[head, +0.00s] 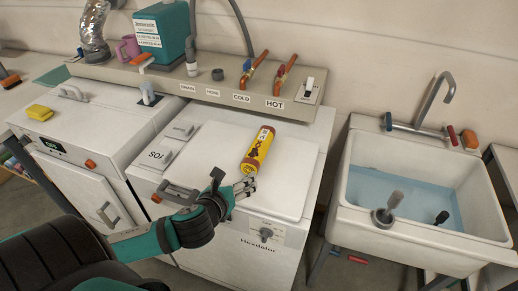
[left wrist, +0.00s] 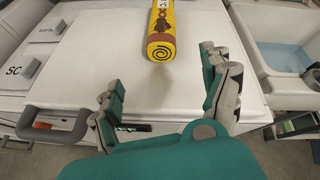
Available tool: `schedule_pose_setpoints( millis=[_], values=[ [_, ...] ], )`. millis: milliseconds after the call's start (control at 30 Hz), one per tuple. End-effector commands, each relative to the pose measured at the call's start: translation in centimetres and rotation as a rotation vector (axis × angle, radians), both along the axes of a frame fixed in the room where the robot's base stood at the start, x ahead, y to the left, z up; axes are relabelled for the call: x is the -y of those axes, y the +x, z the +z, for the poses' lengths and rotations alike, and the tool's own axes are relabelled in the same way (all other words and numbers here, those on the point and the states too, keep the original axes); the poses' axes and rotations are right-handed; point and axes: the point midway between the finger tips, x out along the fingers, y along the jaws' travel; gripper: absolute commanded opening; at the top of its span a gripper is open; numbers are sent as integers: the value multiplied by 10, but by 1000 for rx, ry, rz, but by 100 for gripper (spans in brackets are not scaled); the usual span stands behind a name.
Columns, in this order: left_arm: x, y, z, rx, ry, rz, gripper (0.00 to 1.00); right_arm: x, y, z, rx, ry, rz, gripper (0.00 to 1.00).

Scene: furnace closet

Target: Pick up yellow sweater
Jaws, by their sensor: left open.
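A rolled yellow bundle with a dark red band and patterning, which looks like the yellow sweater (head: 258,149), lies on the white lid of the middle appliance in the head view. Its spiral rolled end faces me in the left wrist view (left wrist: 161,32), where its far end is cut off by the top edge. My left gripper (head: 235,181) is open and empty, just in front of the sweater's near end. In the left wrist view its two fingers (left wrist: 163,82) are spread, with the sweater beyond them and apart from them. My right gripper is not in view.
The white lid (head: 215,145) around the sweater is clear. A ledge with valves (head: 284,75) and a green jug (head: 163,35) runs behind. A sink (head: 420,230) stands right. A small yellow block (head: 40,112) lies on the left appliance (head: 90,120).

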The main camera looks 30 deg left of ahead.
Motion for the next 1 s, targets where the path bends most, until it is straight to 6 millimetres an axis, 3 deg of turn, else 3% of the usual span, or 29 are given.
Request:
schedule_pose_setpoints(
  millis=[100,200,700,1000],
  values=[
    [-4,12,12,7,189,-113,81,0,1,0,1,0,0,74],
    [-7,19,17,11,265,-155,81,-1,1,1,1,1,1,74],
    [-27,108,-19,12,272,-160,81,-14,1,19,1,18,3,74],
    [-33,129,-31,10,272,-161,81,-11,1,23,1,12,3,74]
  ],
)
